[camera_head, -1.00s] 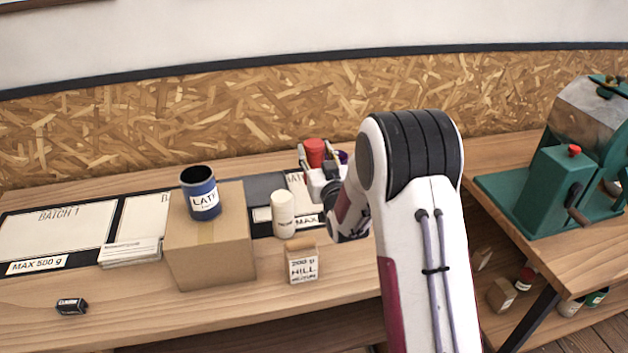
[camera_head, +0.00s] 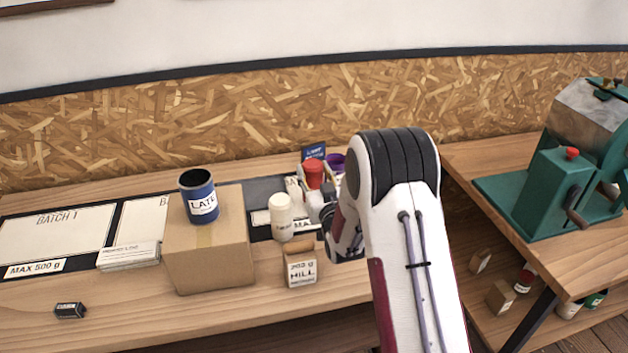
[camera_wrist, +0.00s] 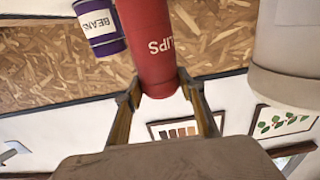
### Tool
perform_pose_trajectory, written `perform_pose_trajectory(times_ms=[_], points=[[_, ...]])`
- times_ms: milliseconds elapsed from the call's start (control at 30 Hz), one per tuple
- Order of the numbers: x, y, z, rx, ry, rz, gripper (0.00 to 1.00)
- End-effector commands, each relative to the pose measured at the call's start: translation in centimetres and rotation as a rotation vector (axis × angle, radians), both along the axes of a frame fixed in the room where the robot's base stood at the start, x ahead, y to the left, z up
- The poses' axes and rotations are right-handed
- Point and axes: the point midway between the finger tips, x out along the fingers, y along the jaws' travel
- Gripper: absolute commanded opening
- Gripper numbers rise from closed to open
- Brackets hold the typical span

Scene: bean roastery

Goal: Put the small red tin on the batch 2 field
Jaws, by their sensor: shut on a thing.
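The red tin (camera_head: 313,174) is held between the fingers of my gripper (camera_head: 322,212). In the wrist view the red tin (camera_wrist: 155,45) has white lettering and sits between both fingertips (camera_wrist: 160,93). In the head view it is over the back right of the dark mat; I cannot tell whether it touches down. The batch 1 field (camera_head: 55,235) is at the left. A second white field (camera_head: 140,220) starting "BA" runs behind the cardboard box. Another pale field (camera_head: 292,188) lies by my gripper, mostly hidden. No "batch 2" lettering is readable.
A cardboard box (camera_head: 208,250) bears a blue "LATE" tin (camera_head: 199,195). A cream jar (camera_head: 281,217) and a "HILL" bag (camera_head: 300,265) stand close to my gripper. The left table front is mostly clear.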

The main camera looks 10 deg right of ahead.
Motion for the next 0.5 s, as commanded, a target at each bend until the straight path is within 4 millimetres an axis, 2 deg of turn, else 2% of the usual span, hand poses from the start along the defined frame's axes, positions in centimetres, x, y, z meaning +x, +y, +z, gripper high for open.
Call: perform_pose_trajectory(times_ms=[200,500], points=[[0.0,0.0,-2.1,0.0,0.001,0.0,0.1],[0.0,0.0,-2.6,0.0,-0.003,0.0,0.1]])
